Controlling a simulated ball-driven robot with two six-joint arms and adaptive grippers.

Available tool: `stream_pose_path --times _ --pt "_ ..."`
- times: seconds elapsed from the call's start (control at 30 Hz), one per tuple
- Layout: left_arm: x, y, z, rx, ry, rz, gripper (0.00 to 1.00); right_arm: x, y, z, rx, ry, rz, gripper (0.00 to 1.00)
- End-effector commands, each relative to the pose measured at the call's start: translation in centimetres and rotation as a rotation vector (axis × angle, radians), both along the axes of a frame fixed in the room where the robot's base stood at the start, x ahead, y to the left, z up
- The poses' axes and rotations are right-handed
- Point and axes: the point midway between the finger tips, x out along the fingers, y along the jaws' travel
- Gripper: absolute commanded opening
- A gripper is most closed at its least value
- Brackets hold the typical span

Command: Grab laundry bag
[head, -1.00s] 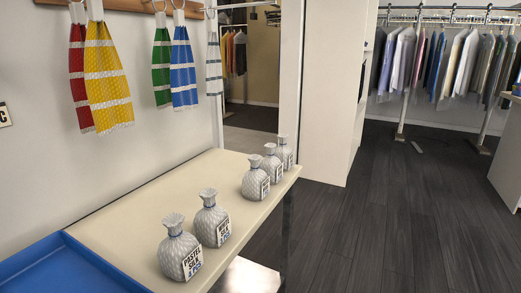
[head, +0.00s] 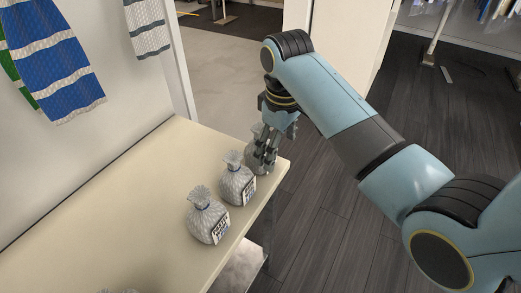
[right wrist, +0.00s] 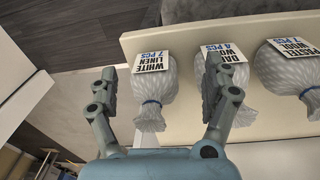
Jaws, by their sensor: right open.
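Several grey-white laundry bags with tied necks and printed tags stand on the cream table (head: 140,190). In the head view, a near bag (head: 207,217) and a middle bag (head: 236,181) stand in a row, with the far bag (head: 256,160) at the table's corner. My right gripper (head: 264,150) comes down over the far bag and partly hides it. In the right wrist view, my right gripper (right wrist: 160,72) is open, with the "WHITE LINEN 7 PCS" bag (right wrist: 152,92) between its fingers. One finger overlaps the neighbouring "4 PCS" bag (right wrist: 238,85). My left gripper is not in view.
A "PASTEL WOOL" bag (right wrist: 288,75) stands farther along the row. Blue striped cloth (head: 52,60) hangs on the wall at the left.

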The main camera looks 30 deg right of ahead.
Motion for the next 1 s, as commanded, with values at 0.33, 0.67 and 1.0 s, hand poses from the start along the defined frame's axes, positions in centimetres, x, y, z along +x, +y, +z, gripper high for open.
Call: stream_pose_path --times 0.33,0.67,1.0 --pt "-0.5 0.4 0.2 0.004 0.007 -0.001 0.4 5.6 1.2 4.2 0.023 0.071 0.12 0.83" --pt "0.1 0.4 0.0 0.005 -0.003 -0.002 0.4 5.8 1.2 -0.4 0.024 0.075 0.129 0.83" --pt "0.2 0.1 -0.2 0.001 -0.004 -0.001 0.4 6.0 1.0 -4.6 0.023 0.076 0.128 0.83"
